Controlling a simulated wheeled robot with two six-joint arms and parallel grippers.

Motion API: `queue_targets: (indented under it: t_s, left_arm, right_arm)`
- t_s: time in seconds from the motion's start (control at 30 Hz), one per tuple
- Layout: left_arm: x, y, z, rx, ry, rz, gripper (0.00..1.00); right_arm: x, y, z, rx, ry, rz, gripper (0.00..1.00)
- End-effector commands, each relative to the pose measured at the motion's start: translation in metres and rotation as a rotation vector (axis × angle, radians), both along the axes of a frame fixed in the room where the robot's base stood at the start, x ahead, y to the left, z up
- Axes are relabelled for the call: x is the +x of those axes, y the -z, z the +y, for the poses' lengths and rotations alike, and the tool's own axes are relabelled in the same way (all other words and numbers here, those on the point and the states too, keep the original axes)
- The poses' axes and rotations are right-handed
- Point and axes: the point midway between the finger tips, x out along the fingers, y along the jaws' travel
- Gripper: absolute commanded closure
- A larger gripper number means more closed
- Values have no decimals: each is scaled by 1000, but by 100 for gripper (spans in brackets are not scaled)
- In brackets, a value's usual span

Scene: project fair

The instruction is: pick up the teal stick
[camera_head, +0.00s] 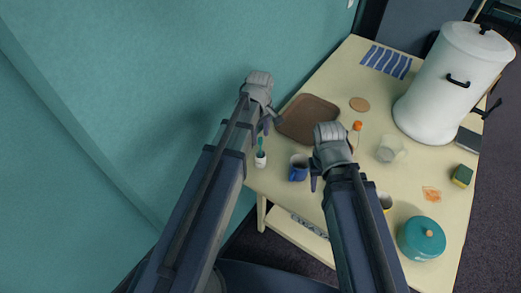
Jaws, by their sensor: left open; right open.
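A thin teal stick (260,144) stands up in a small white cup (261,160) at the table's near left edge. My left gripper (267,122) is open and hangs just above and beyond the stick, apart from it as far as I can see; its arm passes close to the left of the cup. My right gripper (317,176) is open and empty, above the table to the right of a blue mug (298,170). Both grippers' fingers are partly hidden by their own wrists.
A brown tray (309,112) lies behind the cup. An orange-capped bottle (356,128), a clear cup (388,149), a teal pot (421,238), a sponge (462,175) and a large white canister (445,90) stand to the right. A teal wall (180,60) rises at the left.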

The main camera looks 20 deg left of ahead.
Motion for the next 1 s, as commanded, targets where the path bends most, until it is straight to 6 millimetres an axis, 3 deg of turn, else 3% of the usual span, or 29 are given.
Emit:
queue_targets:
  t_s: [0.03,0.37,0.73,1.0]
  left_arm:
    - [0,9,0,0,0,0,43]
    - [0,17,0,0,0,0,43]
    - [-1,60,-1,0,0,0,43]
    - [-1,60,-1,0,0,0,43]
  right_arm:
    - [0,9,0,0,-1,0,58]
    - [0,16,0,-1,-3,0,58]
    - [0,59,0,-2,-10,0,58]
    - [0,60,0,-2,-11,1,58]
